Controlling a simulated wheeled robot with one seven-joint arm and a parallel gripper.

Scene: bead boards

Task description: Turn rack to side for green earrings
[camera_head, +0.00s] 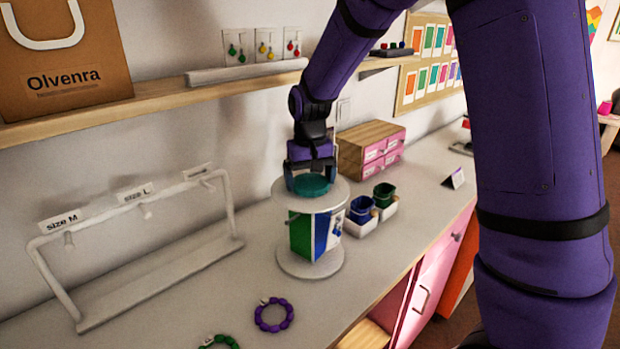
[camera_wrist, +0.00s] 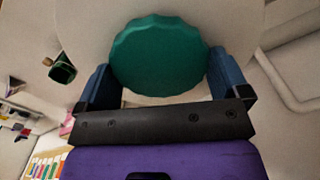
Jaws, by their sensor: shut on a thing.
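The rack (camera_head: 301,231) stands upright on the counter, with a round white top, a round white base and coloured side panels. A green panel faces left, a blue panel is beside it, and a white panel with small dark marks is at the right. A teal scalloped knob (camera_head: 311,185) sits on the rack's top; it also shows in the wrist view (camera_wrist: 160,55). My gripper (camera_head: 310,178) reaches down from above and is shut on the knob, one finger on each side. Green earrings on a card (camera_head: 236,48) show on the wall above the shelf.
A white bar stand (camera_head: 160,265) with size labels is at left. A purple bracelet (camera_head: 273,315) and a green bracelet (camera_head: 219,342) lie in front. Blue and green cups (camera_head: 384,194) and a pink drawer box (camera_head: 372,150) stand close right. A shelf (camera_head: 160,98) runs behind.

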